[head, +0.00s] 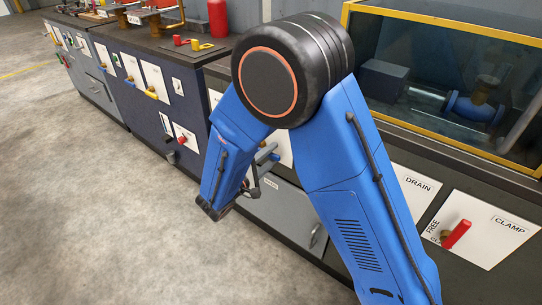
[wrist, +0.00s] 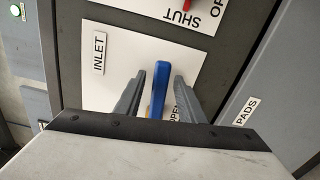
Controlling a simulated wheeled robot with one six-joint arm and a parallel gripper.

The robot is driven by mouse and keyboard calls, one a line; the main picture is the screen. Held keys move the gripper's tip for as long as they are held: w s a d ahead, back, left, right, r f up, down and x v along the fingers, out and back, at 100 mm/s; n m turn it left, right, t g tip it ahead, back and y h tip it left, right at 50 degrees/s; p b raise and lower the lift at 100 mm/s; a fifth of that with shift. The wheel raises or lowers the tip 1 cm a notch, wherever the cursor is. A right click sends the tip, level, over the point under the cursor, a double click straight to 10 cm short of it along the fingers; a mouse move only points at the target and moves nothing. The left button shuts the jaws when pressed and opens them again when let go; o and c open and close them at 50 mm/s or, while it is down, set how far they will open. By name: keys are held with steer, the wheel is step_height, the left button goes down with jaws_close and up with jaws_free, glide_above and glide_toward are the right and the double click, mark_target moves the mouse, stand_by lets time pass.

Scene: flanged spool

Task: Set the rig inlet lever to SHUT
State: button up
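The inlet lever (wrist: 158,90) is a blue handle on a white panel marked INLET (wrist: 99,53) in the wrist view. Part of an OPEN label (wrist: 176,113) shows beside the lever's near end, partly covered by a finger. My gripper (wrist: 159,72) is open, with its two grey fingers on either side of the blue handle. White panel shows between handle and fingers, so no grip is visible. Whether the fingers reach down to the handle's depth I cannot tell. In the head view my gripper (head: 264,156) is at the cabinet front, and my arm hides most of the inlet panel.
Another panel (wrist: 180,15) with SHUT lettering and a red handle lies just beyond in the wrist view. A PADS label (wrist: 247,111) is at right. In the head view a red CLAMP lever (head: 457,234) and DRAIN panel (head: 416,188) are at right. The floor (head: 90,210) is clear.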

jaws_close()
steer(key=shift+f+m, duration=0.5)
steer(key=shift+m, duration=0.3)
jaws_free()
steer(key=shift+s, duration=0.1)
steer(key=v, duration=1.7)
